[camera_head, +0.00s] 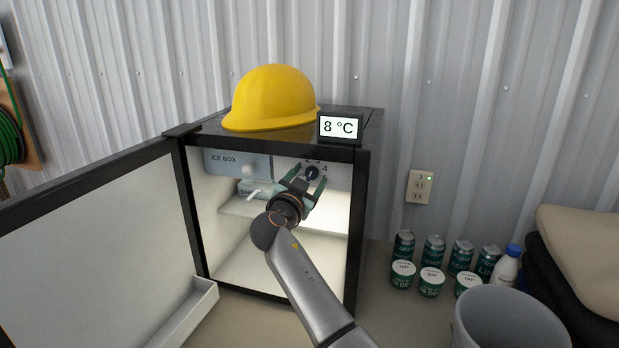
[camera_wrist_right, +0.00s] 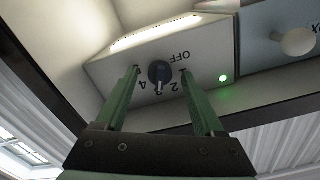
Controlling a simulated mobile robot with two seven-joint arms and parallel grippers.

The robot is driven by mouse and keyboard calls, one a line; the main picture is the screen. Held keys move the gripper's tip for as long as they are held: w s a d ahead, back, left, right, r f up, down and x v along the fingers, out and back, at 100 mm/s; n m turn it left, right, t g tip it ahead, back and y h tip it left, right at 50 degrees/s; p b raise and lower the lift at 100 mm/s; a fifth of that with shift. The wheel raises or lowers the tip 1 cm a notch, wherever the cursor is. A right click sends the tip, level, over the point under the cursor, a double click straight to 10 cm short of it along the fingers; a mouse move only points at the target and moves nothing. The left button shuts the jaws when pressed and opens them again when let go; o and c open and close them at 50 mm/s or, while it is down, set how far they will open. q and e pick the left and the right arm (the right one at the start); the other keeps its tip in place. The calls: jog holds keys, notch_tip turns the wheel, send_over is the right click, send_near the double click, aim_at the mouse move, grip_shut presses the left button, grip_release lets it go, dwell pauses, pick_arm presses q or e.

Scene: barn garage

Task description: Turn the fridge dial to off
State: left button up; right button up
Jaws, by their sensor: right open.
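The fridge dial (camera_head: 312,173) is a small dark knob on a white panel under the fridge's top right. In the right wrist view the dial (camera_wrist_right: 160,76) shows with digits and the word OFF around it. Its light mark points toward the digits near 3, away from OFF. My right gripper (camera_head: 310,176) reaches into the open fridge with its green fingers apart, one on each side of the dial. In the right wrist view the gripper (camera_wrist_right: 160,70) straddles the dial; I cannot tell whether the fingers touch it. My left gripper is not in view.
The fridge door (camera_head: 95,245) stands open to the left. The ice box (camera_head: 222,162) with a pale knob is left of the dial. A yellow hard hat (camera_head: 272,97) and a display reading 8 °C (camera_head: 340,127) are on top. Several cans (camera_head: 433,250) stand to the right.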

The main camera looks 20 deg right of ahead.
jog(key=shift+c, duration=0.2)
grip_shut()
dwell(0.3)
